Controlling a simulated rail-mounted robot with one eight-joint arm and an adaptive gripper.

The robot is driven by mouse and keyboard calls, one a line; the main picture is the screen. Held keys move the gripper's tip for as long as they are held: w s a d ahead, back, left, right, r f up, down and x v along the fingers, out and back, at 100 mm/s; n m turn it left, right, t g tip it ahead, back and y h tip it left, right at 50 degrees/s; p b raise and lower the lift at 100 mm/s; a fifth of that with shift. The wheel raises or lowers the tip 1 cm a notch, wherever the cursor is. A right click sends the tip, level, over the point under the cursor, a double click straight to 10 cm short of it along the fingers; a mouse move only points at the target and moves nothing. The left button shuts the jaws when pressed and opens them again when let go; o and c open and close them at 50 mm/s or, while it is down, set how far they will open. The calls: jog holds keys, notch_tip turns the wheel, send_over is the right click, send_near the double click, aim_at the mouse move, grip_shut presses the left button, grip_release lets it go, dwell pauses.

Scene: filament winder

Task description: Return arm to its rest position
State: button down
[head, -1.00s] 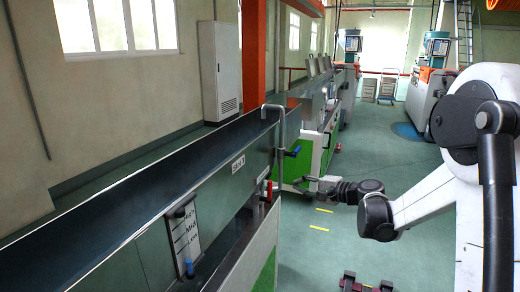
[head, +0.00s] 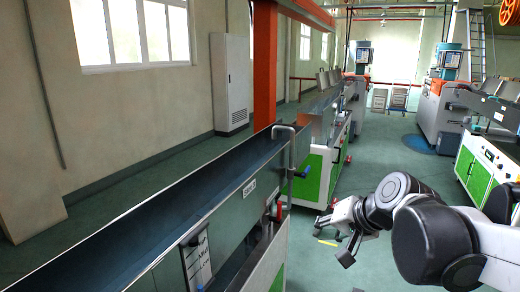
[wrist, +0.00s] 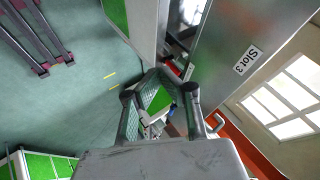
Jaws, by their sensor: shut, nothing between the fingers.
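My arm (head: 435,235) shows at the lower right of the head view, bent, with its wrist pointing left. My gripper (head: 338,232) is at the arm's left end, above the green floor and just right of the long trough. In the wrist view my gripper (wrist: 162,72) reaches up from the bottom centre. Its fingers are shut and hold nothing. It appears clear of the trough and the machines around it.
A long metal trough (head: 150,216) runs along the left. A "Slot 3" label (wrist: 246,60) is on a panel in the wrist view. Green-panelled machines (head: 318,178) stand behind, with another at right (head: 475,170). The aisle floor (head: 390,150) is open.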

jog(key=s+d+n+h+p, duration=0.1)
jog(key=s+d+n+h, duration=0.1)
jog(key=s, duration=0.6)
jog(key=s+d+n+h+p, duration=0.1)
jog(key=s+d+h+p, duration=0.1)
jog(key=s, duration=0.6)
jog(key=shift+d+n+h, duration=0.3)
jog(key=shift+d+n, duration=0.1)
jog(key=shift+d, duration=0.35)
